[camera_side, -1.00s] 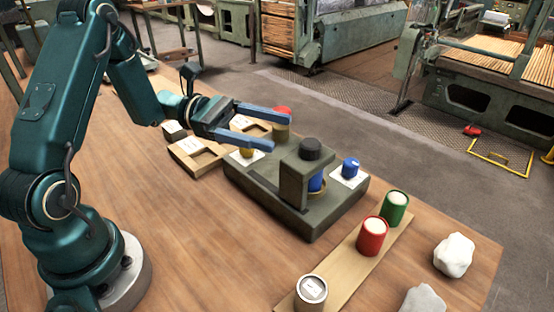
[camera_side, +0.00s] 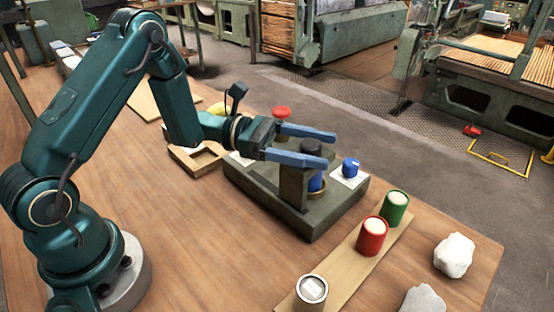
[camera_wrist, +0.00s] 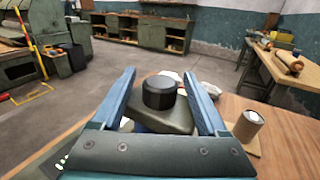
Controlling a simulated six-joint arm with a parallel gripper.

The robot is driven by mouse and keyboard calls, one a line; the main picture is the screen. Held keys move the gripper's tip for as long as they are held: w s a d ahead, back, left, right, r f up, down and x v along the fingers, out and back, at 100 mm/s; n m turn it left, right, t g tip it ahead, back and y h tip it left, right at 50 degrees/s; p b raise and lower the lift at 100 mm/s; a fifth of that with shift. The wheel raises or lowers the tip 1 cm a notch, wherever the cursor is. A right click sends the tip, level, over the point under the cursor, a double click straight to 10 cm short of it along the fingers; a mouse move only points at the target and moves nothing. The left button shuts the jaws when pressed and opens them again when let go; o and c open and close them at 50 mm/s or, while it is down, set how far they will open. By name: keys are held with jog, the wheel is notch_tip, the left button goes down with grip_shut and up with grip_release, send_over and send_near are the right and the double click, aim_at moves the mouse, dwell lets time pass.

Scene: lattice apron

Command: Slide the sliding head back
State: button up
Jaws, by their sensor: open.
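The sliding head (camera_side: 294,180) is a dark grey-green block with a black knob (camera_side: 311,146) on top. It stands on a grey-green base (camera_side: 315,220), with a blue cylinder (camera_side: 317,182) under its right side. My gripper (camera_side: 331,149) is open, its blue fingers level with the knob and partly in front of the head's top. In the wrist view the knob (camera_wrist: 159,92) and the head's top (camera_wrist: 165,120) lie between the two spread fingers, with a gap on each side. The head's lower part is hidden in that view.
A blue button (camera_side: 350,166) sits on a white plate at the base's right. A red-topped button (camera_side: 281,112) stands behind the fingers. A board with a red can (camera_side: 372,236), a green can (camera_side: 395,207) and a grey can (camera_side: 311,292) lies front right.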

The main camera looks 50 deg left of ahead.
jog(key=shift+x, duration=1.1)
grip_shut()
dwell(0.7)
